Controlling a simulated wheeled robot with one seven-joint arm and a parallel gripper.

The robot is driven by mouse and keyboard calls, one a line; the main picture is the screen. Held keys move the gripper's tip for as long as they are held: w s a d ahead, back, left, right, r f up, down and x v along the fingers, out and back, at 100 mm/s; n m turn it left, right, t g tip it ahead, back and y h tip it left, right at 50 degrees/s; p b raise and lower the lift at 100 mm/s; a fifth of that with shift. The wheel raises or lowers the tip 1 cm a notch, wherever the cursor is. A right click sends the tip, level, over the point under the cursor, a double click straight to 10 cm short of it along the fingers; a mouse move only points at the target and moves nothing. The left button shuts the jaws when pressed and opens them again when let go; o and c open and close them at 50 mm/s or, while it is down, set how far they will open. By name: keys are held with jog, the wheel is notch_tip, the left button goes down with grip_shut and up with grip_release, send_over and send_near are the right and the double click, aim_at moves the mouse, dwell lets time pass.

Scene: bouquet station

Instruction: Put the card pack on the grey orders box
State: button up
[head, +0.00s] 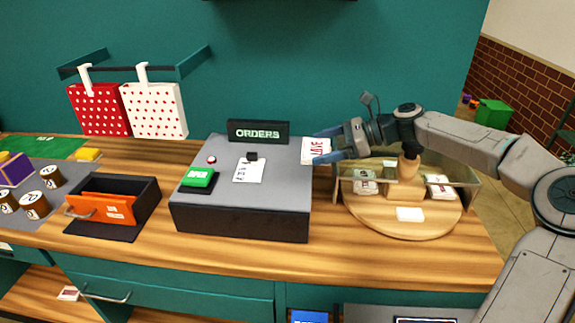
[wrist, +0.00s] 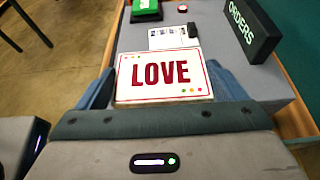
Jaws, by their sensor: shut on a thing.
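The card pack (head: 315,150) is white with a red border and the word LOVE. My gripper (head: 337,146) is shut on it, at the right edge of the grey orders box (head: 215,165). In the wrist view the pack (wrist: 160,75) sits between the two blue fingers of my gripper (wrist: 158,90), and the box top (wrist: 225,62) stretches out beyond it. The underside of the pack is hidden, so I cannot tell whether it touches the box.
On the box are a black ORDERS sign (head: 258,132), a green block (head: 198,178), a white sheet (head: 248,170) with a small black object, and a round button (head: 211,159). A round wooden stand (head: 440,222) with card packs is to the right. The front right of the box top is clear.

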jog(key=p, duration=0.1)
send_over(293, 175)
notch_tip(293, 175, down, 5)
jog(key=shift+d+r, duration=0.1)
jog(key=shift+r, duration=0.05)
jog(key=shift+f, duration=0.2)
jog(key=shift+f+p, duration=0.45)
jog(key=shift+f, duration=1.5)
jog(key=o, duration=0.7)
jog(key=b+v, duration=0.1)
jog(key=v, duration=1.1)
jog(key=shift+r+b, duration=0.1)
jog(key=shift+b, duration=0.2)
